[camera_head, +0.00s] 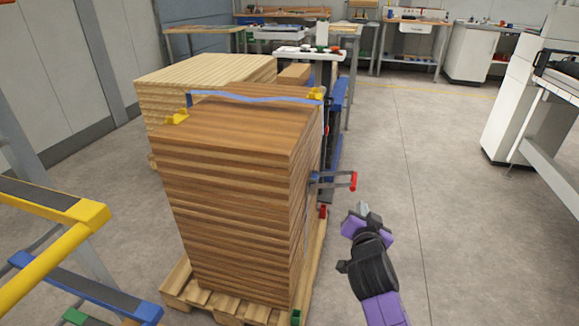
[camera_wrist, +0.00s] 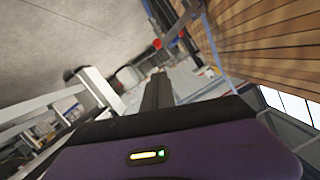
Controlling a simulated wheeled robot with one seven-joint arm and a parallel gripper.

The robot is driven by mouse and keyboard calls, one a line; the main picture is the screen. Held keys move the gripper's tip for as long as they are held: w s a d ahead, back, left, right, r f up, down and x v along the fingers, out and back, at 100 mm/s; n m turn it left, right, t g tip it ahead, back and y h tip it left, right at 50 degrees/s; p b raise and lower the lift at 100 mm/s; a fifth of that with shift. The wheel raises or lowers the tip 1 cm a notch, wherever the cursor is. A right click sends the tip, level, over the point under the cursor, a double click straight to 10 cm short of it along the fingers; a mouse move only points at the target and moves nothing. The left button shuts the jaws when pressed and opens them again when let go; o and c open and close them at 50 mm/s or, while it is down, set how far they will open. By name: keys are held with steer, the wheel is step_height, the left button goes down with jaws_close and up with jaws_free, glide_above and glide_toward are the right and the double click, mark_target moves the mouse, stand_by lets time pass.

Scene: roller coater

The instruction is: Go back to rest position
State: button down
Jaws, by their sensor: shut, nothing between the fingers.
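My gripper (camera_head: 362,208) is at the end of my purple and black arm, to the right of the stacked boards in the head view. It is shut and holds nothing. It is apart from the stack and from the red-ended handle (camera_head: 353,181) beside the stack. In the wrist view the dark shut fingers (camera_wrist: 158,92) point away from the purple wrist housing, and the red handle end (camera_wrist: 157,44) shows above them.
A tall stack of brown boards (camera_head: 235,190) stands on a wooden pallet (camera_head: 182,287). A lighter stack (camera_head: 205,72) is behind it. A yellow and blue frame (camera_head: 75,228) is at left. A white machine (camera_head: 530,95) is at right. Open floor (camera_head: 450,200) lies between.

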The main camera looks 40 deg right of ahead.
steer(key=w+a+r+n+t+y, duration=0.1)
steer(key=a+r+n+t, duration=0.3)
steer(key=a+n, duration=0.15)
steer(key=s+a+f+n+t+y, duration=0.1)
steer(key=s+a+n+t+y, duration=0.15)
steer(key=s+a, duration=0.35)
steer(key=s+a+f+n+t+y, duration=0.1)
steer(key=s+a+n+y, duration=0.2)
steer(key=a, duration=0.5)
steer(key=s+a+f+n+g+y, duration=0.15)
steer(key=s+a, duration=0.45)
steer(key=s, duration=0.6)
steer(key=s+a+f+n+g+y, duration=0.1)
steer(key=s+a+n+g+y, duration=0.15)
steer(key=s+a, duration=0.65)
step_height(320, 180, up, 21)
steer(key=s+d+m+p, duration=0.1)
steer(key=s+d+p, duration=0.1)
steer(key=p, duration=1.8)
steer(key=shift+s+d+f+t+y, duration=0.25)
steer(key=shift+d+t+y, duration=0.1)
steer(key=shift+t+y, duration=0.1)
